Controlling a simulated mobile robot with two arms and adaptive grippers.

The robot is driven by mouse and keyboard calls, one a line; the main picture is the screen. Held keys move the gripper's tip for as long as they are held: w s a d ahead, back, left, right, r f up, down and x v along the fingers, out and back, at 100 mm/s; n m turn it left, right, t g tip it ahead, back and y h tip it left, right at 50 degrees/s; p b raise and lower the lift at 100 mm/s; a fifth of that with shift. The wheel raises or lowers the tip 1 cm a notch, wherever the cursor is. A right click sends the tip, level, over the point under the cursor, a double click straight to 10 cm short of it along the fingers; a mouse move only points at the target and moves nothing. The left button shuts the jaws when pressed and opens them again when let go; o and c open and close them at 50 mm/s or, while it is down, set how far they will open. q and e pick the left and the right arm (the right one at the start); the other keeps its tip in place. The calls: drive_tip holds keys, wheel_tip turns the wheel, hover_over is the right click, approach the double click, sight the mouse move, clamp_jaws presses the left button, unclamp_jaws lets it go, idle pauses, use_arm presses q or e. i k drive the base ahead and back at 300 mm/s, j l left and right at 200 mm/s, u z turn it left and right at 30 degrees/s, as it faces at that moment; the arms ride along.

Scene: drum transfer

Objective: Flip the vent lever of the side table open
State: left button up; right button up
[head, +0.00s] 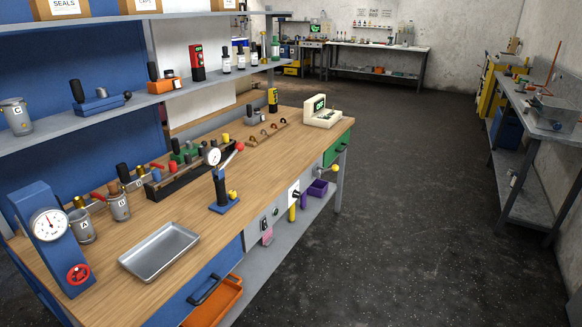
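A long grey side table (519,98) stands along the right wall. A thin orange-red rod (552,72) rises at a slant near its far right part; it is too small to tell whether this is the vent lever. A clear box-like fixture (556,116) sits on the nearer end of the table. A small pale knob-like part (514,172) shows below the tabletop. I cannot make out the vent lever or its position for certain. Neither of my grippers is in view.
A wooden workbench (170,233) fills the left, with a metal tray (160,250), a blue gauge stand (47,225) and a red-knobbed lever device (222,185). The dark floor (410,200) between bench and side table is clear. Another bench (378,46) stands at the back.

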sight(335, 169)
drive_tip(key=z, duration=0.5)
drive_tip(key=i+l, duration=0.15)
drive_tip(key=i, duration=0.35)
drive_tip(key=i+l, duration=0.2)
drive_tip(key=i, duration=0.3)
drive_tip(key=i+l, duration=0.15)
drive_tip(key=i, duration=0.35)
drive_tip(key=i+l, duration=0.15)
drive_tip(key=i, duration=0.35)
drive_tip(key=i+l, duration=0.2)
drive_tip(key=i, duration=0.25)
